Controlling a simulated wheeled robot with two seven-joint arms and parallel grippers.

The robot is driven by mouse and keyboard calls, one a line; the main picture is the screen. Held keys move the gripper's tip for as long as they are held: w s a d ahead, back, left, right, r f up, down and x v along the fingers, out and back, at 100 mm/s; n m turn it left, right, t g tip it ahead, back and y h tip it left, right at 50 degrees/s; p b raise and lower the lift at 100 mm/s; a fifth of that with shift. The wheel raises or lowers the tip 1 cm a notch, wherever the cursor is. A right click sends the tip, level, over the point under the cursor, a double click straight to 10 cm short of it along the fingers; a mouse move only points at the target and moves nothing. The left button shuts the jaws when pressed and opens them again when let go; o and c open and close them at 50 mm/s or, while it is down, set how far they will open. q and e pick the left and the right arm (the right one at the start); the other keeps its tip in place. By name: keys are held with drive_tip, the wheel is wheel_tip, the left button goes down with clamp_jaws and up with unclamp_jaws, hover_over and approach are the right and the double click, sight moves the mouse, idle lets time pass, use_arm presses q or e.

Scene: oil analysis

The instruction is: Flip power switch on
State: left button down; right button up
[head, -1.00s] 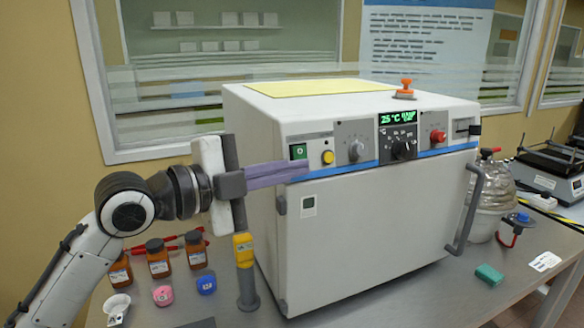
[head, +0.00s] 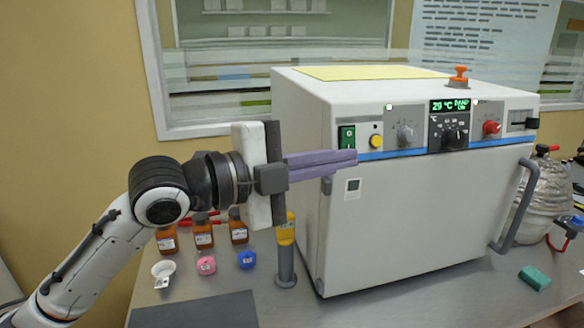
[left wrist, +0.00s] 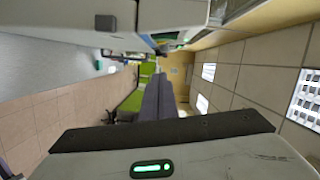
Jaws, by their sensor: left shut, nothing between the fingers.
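The green power switch (head: 346,138) sits at the left end of the control panel on the white oven-like machine (head: 400,215). The display (head: 450,106) is lit green and reads about 29 °C, and small indicator lights on the panel are lit. My left gripper (head: 352,160) is shut with its purple fingers together and empty. Its tips are just below the switch, in front of the panel's lower left edge; I cannot tell whether they touch it. The shut fingers also show in the left wrist view (left wrist: 157,95). My right gripper is not in view.
A yellow button (head: 376,141), grey knob (head: 405,134), black dial (head: 454,138) and red knob (head: 491,127) line the panel. Brown bottles (head: 204,235), pink (head: 206,265) and blue (head: 247,259) caps and a grey-yellow post (head: 286,255) stand below my left arm.

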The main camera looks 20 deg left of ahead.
use_arm(q)
drive_tip(key=b+v, duration=0.1)
drive_tip(key=v, duration=0.6)
drive_tip(key=shift+a+f+b, duration=0.3)
drive_tip(key=shift+a+b, duration=0.05)
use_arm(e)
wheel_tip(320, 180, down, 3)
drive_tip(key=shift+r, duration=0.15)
use_arm(q)
drive_tip(key=shift+s, duration=0.1)
